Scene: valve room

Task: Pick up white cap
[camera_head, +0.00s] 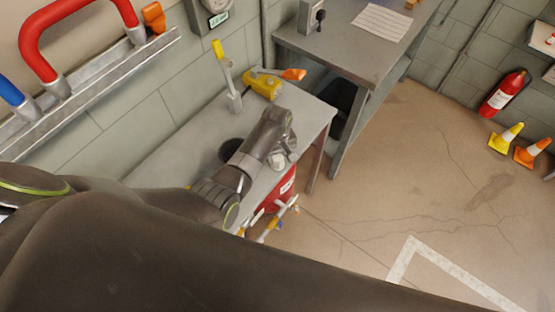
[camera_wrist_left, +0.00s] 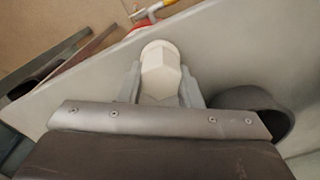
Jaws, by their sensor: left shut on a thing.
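The white cap (camera_wrist_left: 160,66) has a round top and a faceted body. In the left wrist view it sits between the two grey fingers of my left gripper (camera_wrist_left: 161,90), one finger on each side of it. In the head view my left gripper (camera_head: 281,147) is over the grey bench near its front edge, with the white cap (camera_head: 278,160) at its tips, partly hidden by the gripper. I cannot tell whether the cap is clear of the bench top. My right gripper is not in view.
The grey bench (camera_head: 182,147) carries a dark round pot (camera_head: 231,150), a yellow valve (camera_head: 263,85) with an orange handle, and an upright grey part with a yellow lever (camera_head: 219,52). A red bucket (camera_head: 283,193) with tools stands by the front edge. Open floor lies right.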

